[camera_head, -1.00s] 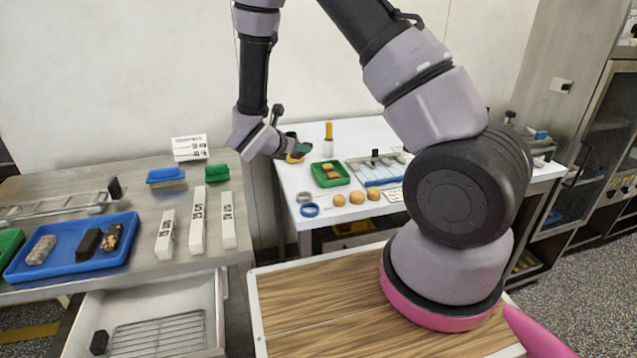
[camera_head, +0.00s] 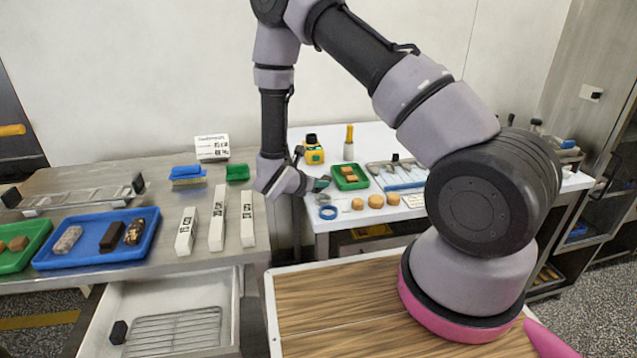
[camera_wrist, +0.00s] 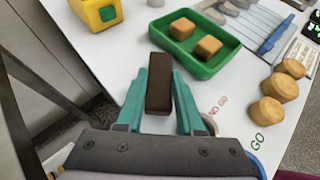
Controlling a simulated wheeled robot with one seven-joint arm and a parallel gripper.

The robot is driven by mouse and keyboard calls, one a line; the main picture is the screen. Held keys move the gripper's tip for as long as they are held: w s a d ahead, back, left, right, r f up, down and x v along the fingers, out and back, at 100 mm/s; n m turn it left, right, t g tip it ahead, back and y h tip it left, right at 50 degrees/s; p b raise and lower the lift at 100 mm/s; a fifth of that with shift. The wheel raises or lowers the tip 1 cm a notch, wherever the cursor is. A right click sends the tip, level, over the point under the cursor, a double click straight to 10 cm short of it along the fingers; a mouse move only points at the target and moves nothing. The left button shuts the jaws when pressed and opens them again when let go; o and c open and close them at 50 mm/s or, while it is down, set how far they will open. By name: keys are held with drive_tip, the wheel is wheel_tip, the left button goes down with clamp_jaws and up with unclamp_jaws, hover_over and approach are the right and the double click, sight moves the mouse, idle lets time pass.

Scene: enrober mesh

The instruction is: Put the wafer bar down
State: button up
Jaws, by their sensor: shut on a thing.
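My gripper (camera_wrist: 159,98) is shut on a dark brown wafer bar (camera_wrist: 159,82), held lengthwise between the two teal fingers in the wrist view. The bar hangs over the white table, just in front of the green tray (camera_wrist: 210,62). I cannot tell how far it is above the table top. In the head view my gripper (camera_head: 318,184) is at the left edge of the white table (camera_head: 330,250), left of the green tray (camera_head: 350,176); the held bar is hard to make out there. Printed words "NO GO" and "GO" show on the table in the wrist view.
Two tan blocks lie in the green tray. Several round tan pieces (camera_head: 376,201) stand at its front, beside a blue ring (camera_head: 328,213). A yellow device (camera_head: 313,154) stands behind. A blue tray (camera_head: 85,255) with bars lies on the steel table at left, above an open drawer (camera_head: 170,295).

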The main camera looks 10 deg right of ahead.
drive_tip(key=shift+f, duration=0.1)
drive_tip(key=o, duration=1)
